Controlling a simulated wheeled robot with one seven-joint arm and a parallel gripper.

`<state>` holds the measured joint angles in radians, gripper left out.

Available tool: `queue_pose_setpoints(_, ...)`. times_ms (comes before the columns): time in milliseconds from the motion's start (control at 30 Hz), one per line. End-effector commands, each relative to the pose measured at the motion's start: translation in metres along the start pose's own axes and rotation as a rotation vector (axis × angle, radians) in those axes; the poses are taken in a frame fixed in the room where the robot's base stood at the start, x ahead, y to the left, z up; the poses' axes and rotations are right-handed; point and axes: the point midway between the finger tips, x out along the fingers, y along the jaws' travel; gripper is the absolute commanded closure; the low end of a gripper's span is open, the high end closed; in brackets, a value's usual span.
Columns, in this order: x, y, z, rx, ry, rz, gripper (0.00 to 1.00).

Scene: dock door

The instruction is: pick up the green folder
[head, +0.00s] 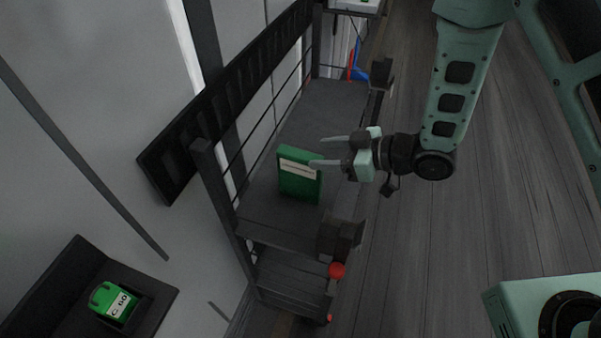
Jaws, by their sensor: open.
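The green folder (299,184) stands upright on the dark grey platform (262,217), with a white label strip across its upper face. My gripper (325,151) is open, its two fingers pointing left. The nearer finger overlaps the folder's upper right edge in the picture. The farther finger lies above and behind the folder in the picture. I cannot tell whether the finger touches the folder.
A railing with a dark slatted board (225,105) borders the platform on the left.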

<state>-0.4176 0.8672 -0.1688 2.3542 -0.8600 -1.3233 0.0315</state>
Motion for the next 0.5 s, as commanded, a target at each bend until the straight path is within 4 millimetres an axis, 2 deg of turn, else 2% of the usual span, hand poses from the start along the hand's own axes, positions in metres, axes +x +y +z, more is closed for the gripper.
queue_pose_setpoints(267, 0.022, -0.001, 0.0, -0.001, -0.002, -0.002, 0.47)
queue_pose_setpoints(500, 0.056, -0.002, 0.001, -0.002, -0.001, -0.002, 0.47)
